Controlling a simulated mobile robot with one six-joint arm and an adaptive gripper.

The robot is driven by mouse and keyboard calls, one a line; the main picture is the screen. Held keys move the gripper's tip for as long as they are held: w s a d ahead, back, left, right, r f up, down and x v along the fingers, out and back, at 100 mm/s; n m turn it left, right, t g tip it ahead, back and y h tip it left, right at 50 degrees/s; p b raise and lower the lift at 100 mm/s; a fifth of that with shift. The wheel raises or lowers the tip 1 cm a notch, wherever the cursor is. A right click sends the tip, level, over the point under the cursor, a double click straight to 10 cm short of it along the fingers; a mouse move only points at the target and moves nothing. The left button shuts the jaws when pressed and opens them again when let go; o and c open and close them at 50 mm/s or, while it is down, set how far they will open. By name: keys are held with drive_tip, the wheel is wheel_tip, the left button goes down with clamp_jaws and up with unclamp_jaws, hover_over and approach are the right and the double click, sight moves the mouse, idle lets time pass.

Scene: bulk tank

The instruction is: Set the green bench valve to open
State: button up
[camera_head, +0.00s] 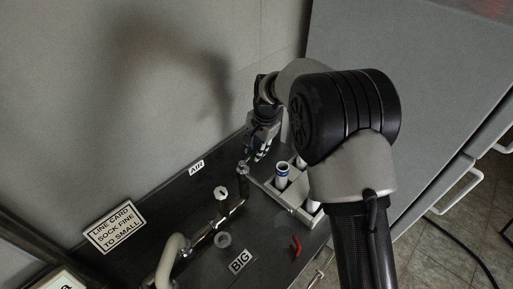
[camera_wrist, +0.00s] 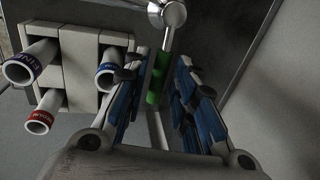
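The green valve handle (camera_wrist: 155,86) shows in the wrist view, between the two blue-padded fingers of my gripper (camera_wrist: 160,72). It joins a round metal valve body (camera_wrist: 167,12) at the top of that view. The fingers stand apart on either side of the handle; a gap shows on the right, and contact on the left is unclear. In the head view my gripper (camera_head: 262,146) points down beside the metal valve (camera_head: 243,168) on the bench. The green handle cannot be made out there.
A grey rack (camera_wrist: 82,45) with several white tubes stands close left of my gripper in the wrist view; it shows in the head view (camera_head: 296,207). The dark bench (camera_head: 165,205) carries pipe fittings, a red handle (camera_head: 296,246) and labels. A grey wall (camera_head: 130,90) stands behind.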

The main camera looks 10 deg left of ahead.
clamp_jaws()
idle(0.3)
